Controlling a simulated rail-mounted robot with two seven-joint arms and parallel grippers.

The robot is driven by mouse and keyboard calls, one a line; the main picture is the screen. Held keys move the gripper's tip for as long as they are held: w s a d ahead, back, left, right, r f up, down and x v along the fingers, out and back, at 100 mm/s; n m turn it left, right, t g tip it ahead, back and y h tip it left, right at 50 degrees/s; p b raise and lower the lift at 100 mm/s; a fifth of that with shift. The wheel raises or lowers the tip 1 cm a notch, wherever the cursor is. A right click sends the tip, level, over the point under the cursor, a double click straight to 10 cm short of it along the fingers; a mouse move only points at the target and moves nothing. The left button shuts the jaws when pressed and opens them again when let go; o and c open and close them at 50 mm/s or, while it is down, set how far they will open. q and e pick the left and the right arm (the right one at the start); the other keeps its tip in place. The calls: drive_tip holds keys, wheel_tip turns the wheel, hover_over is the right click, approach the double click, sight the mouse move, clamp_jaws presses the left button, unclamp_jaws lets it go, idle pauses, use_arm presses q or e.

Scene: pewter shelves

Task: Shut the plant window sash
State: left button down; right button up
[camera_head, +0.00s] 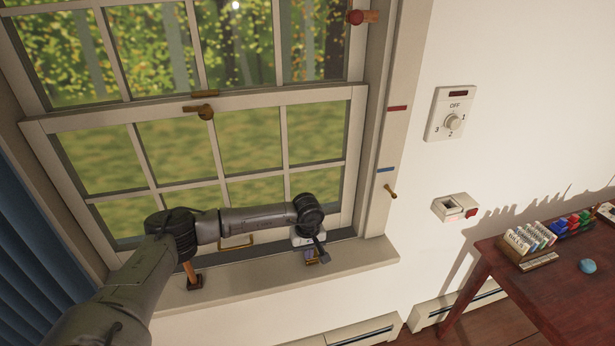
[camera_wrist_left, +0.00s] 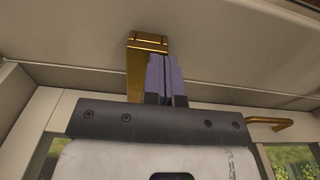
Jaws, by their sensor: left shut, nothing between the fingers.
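The white-framed lower window sash (camera_head: 245,100) stands in front of the upper panes in the head view. A dark strip runs between its bottom and the sill (camera_head: 370,258); I cannot tell how large any gap is. A brass pull (camera_head: 237,243) is on its bottom rail and also shows in the wrist view (camera_wrist_left: 272,123). My left gripper (camera_head: 311,256) is low at the sash's right side, over the sill. In the wrist view its purple fingers (camera_wrist_left: 167,75) are shut and empty, beside a brass-coloured piece (camera_wrist_left: 147,45). I cannot tell whether they touch.
A brown post (camera_head: 190,273) stands at the sill's left, near my arm. A brass latch (camera_head: 203,110) is on the sash's top rail. A red-ended peg (camera_head: 362,17) and a small peg (camera_head: 390,191) stick out at the right. A table (camera_head: 500,285) holds small items at far right.

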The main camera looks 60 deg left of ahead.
use_arm(q)
drive_tip(key=shift+s+f, duration=0.1)
drive_tip(key=shift+f, duration=0.35)
drive_tip(key=shift+a+f, duration=0.1)
drive_tip(key=shift+f, duration=0.1)
wheel_tip(320, 180, up, 5)
drive_tip(key=p, duration=0.3)
drive_tip(key=shift+r, duration=0.15)
wheel_tip(320, 180, up, 10)
drive_tip(key=shift+w, duration=0.25)
